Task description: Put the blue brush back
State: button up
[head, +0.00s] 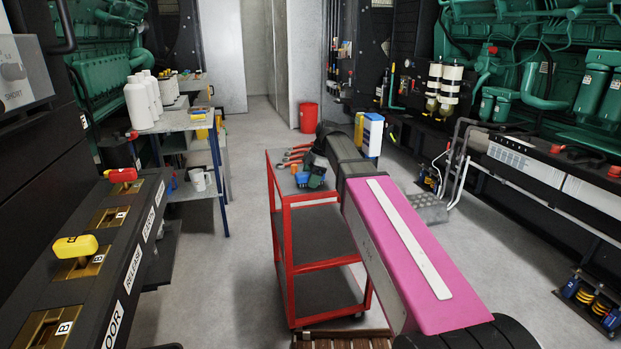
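My arm reaches forward from the bottom right, over a red trolley (283,225). Its dark far end bends down above the trolley's top, where my gripper (313,178) seems to be; its fingers are too small and dark to read. A small blue thing (301,178) shows right beside this dark end. It may be the blue brush, but its shape is unclear, and I cannot tell whether it is held or lies on the trolley. My arm hides part of the trolley top.
Red-handled tools (291,157) lie on the trolley top. A bench (176,122) with white bottles (138,103) stands at the left, near a black panel with yellow and red handles. A red bin (308,117) stands behind. The floor between bench and trolley is clear.

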jog(key=v, duration=1.2)
jog(key=shift+r, duration=0.1)
dwell(1.4)
